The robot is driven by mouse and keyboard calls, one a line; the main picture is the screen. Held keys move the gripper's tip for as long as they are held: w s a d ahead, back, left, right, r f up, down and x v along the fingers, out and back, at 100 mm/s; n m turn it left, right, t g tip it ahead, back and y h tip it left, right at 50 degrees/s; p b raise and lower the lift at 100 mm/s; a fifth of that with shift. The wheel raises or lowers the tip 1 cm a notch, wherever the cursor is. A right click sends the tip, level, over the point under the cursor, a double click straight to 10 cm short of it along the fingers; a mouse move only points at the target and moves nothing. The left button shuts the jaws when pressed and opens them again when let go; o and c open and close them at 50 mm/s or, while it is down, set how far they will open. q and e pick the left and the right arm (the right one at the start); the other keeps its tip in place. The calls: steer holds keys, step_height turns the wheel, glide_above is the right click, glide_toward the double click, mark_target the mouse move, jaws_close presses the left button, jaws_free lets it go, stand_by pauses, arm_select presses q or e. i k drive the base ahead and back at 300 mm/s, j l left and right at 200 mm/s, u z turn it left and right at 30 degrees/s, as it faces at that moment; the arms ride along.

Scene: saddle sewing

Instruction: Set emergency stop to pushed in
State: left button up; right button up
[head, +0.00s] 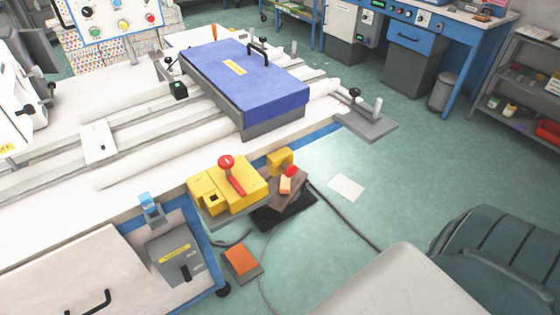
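A yellow box (243,186) stands at the front edge of the white machine bed. A round red knob (226,162) sits on top of it, with a red lever-like piece (236,183) beside it. I cannot tell for certain which red part is the emergency stop, nor whether either is pushed in. Neither of my grippers is in view.
A blue-topped block (245,80) lies across the white machine bed (60,195). An orange pedal (240,259) and cables lie on the green floor. A dark green chair (500,260) is at the lower right, and shelves (525,75) stand at the right. The floor at centre right is mostly clear.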

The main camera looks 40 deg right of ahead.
mark_target(290, 170)
steer(key=z, duration=1.2)
